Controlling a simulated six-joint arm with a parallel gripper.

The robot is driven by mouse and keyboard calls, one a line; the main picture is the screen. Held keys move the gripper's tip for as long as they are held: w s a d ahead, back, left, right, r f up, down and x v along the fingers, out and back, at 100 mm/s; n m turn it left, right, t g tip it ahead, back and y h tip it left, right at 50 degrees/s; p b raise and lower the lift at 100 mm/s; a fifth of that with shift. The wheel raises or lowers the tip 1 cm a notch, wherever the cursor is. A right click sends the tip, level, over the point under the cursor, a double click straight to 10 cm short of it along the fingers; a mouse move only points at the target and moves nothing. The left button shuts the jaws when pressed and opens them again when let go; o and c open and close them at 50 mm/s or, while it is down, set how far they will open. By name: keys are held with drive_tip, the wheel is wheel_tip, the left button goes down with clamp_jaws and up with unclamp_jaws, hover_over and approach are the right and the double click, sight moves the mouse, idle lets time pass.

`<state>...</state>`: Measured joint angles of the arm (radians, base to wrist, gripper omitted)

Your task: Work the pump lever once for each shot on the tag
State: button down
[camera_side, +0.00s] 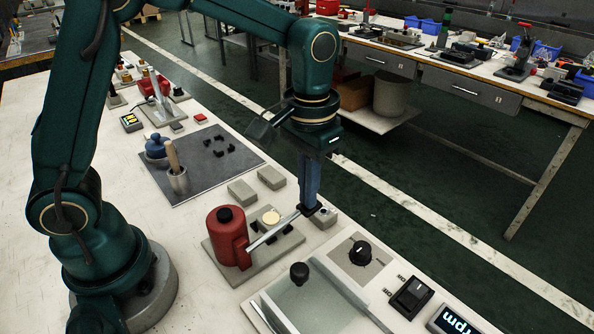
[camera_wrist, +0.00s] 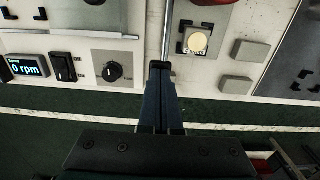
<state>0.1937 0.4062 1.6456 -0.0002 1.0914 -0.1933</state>
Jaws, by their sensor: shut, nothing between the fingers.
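A red cylindrical pump (camera_side: 228,242) with a black cap stands on a grey base plate. Its silver lever (camera_side: 274,232) reaches out to the right, sloping slightly up. The lever also shows in the wrist view (camera_wrist: 167,38), running to the fingertips. My gripper (camera_side: 309,208) points down at the lever's outer end; its fingers (camera_wrist: 160,72) are shut with nothing held. Whether they touch the lever I cannot tell. I cannot make out a readable shot tag.
Grey blocks (camera_side: 242,192) lie behind the pump. In front are a black knob panel (camera_side: 360,254), a rocker switch (camera_side: 411,296) and a display reading 0 rpm (camera_wrist: 26,68). Green floor lies beyond the bench edge.

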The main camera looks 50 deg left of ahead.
drive_tip(key=shift+r, duration=2.55)
